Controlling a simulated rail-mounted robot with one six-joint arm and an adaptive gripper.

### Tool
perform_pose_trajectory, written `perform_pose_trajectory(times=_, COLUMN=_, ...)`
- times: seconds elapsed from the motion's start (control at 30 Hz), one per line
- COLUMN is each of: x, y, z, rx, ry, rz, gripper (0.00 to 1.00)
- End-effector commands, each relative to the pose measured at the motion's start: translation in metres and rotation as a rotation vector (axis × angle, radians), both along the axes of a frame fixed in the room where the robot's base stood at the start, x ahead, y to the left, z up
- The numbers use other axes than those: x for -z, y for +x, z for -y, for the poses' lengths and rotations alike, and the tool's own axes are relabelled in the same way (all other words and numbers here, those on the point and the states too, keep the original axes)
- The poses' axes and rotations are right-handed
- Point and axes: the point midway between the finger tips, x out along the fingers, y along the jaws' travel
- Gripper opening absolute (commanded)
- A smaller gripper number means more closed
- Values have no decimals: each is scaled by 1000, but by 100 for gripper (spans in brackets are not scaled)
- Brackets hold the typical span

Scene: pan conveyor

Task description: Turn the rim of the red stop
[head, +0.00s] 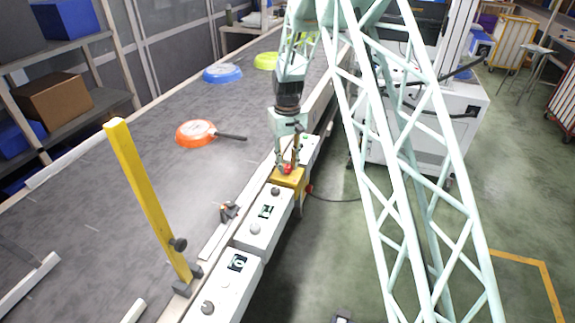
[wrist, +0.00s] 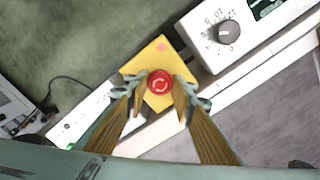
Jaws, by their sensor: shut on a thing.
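The red stop (wrist: 159,83) is a round red button with white arrow marks on its face. It sits on a yellow box (wrist: 133,67) beside the conveyor. My gripper (wrist: 158,92) is shut on the red stop, with one fingertip on each side of its rim. In the head view the red stop (head: 288,169) shows as a small red spot between the fingers of my gripper (head: 289,165), on top of the yellow box (head: 291,180). The fingers hide part of the rim.
White control boxes with dials (head: 265,218) line the conveyor edge. An orange pan (head: 194,133), a blue pan (head: 222,73) and a green pan (head: 266,61) lie on the grey belt (head: 100,220). A yellow post (head: 146,195) stands at the front.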

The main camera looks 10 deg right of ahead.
Motion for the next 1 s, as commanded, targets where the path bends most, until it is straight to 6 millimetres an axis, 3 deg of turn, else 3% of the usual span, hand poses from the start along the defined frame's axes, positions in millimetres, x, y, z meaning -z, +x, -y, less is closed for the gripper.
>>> perform_pose_trajectory(times=0.37, x=-1, y=0, z=0, rx=124, ry=0, rz=0, gripper=13)
perform_pose_trajectory(times=1.0, x=-1, y=0, z=0, rx=591, ry=0, rz=-1, gripper=13)
